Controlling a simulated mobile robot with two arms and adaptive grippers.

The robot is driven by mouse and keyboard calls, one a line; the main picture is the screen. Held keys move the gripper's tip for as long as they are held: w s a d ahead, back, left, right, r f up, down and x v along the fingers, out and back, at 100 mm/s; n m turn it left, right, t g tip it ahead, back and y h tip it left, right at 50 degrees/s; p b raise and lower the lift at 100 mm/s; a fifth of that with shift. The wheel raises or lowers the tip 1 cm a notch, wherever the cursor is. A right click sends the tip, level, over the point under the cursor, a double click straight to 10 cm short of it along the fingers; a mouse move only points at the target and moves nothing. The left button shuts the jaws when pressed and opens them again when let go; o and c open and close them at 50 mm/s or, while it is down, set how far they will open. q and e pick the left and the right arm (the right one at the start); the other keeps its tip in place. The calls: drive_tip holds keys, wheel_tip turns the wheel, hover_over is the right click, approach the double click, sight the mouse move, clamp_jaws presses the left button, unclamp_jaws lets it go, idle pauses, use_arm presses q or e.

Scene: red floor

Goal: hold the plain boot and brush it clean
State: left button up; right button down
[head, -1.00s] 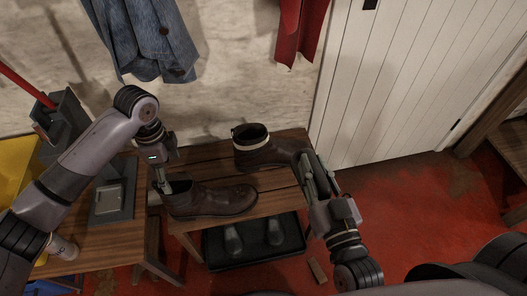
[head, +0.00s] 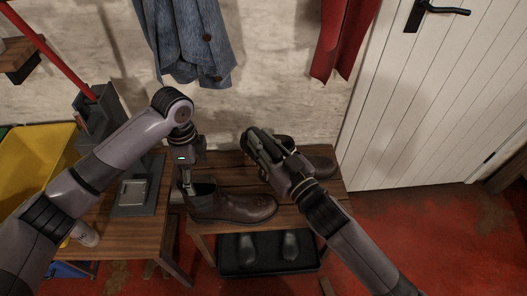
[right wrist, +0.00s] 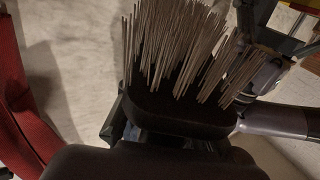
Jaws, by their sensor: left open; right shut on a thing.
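The plain dark brown boot (head: 232,205) stands upright on the wooden bench, toe to the right. My left gripper (head: 187,187) is open at the left edge of its shaft; I cannot tell whether a finger is inside. My right gripper (head: 262,150) is over the back of the bench, up and right of the plain boot. It is shut on a brush, whose black block (right wrist: 185,115) and stiff pale bristles (right wrist: 175,45) fill the middle of the right wrist view. The brush is hard to make out in the head view.
A second brown boot (head: 320,160) is behind my right gripper, mostly hidden. A black tray (head: 265,262) with grey shapes lies under the bench (head: 325,207). A side table (head: 130,232) holds a grey box (head: 134,196). A denim jacket (head: 190,40) and red cloth (head: 342,40) hang above.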

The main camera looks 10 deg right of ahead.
sight(202, 196)
use_arm(q)
drive_tip(key=f, duration=1.2)
drive_tip(key=shift+s, duration=0.2)
drive_tip(key=c, duration=1.5)
drive_tip(key=shift+c, duration=0.2)
use_arm(e)
drive_tip(key=s+d+f, duration=0.1)
drive_tip(key=s+f, duration=0.1)
drive_tip(key=f, duration=0.8)
drive_tip(key=s+d+f+t, duration=0.1)
drive_tip(key=s+f, duration=0.1)
drive_tip(key=f, duration=0.9)
drive_tip(key=shift+d+f+y, duration=0.15)
drive_tip(key=shift+d+y, duration=0.15)
